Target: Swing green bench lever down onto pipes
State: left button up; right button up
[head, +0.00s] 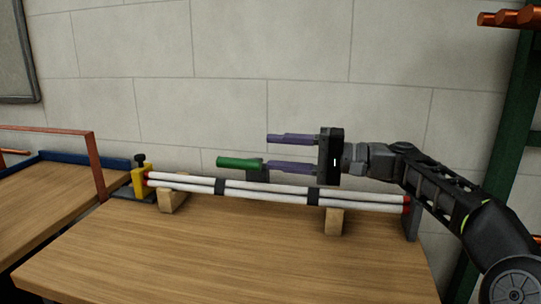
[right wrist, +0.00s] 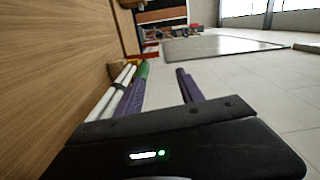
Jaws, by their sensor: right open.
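The green lever (head: 238,163) lies about level above the white pipes (head: 265,192), its green end pointing left, with a dark mount (head: 257,174) at its right end. The pipes are bundled with dark bands and red ends. My right gripper (head: 267,152) comes in from the right, open and empty. Its lower purple finger overlaps the lever's right end in the head view; I cannot tell if they touch. In the right wrist view, the green lever (right wrist: 142,70) is just beyond the left finger's tip, beside the pipes (right wrist: 113,97). My left gripper is not in view.
Wooden blocks (head: 334,222) support the pipes on the wooden bench (head: 230,260). A yellow clamp (head: 139,182) with a black knob holds the left end; a grey stop (head: 411,220) stands at the right end. The front bench is clear. A green rack post (head: 505,150) stands at right.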

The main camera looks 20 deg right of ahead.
jog(key=shift+b+v, duration=0.3)
jog(key=shift+v, duration=1.15)
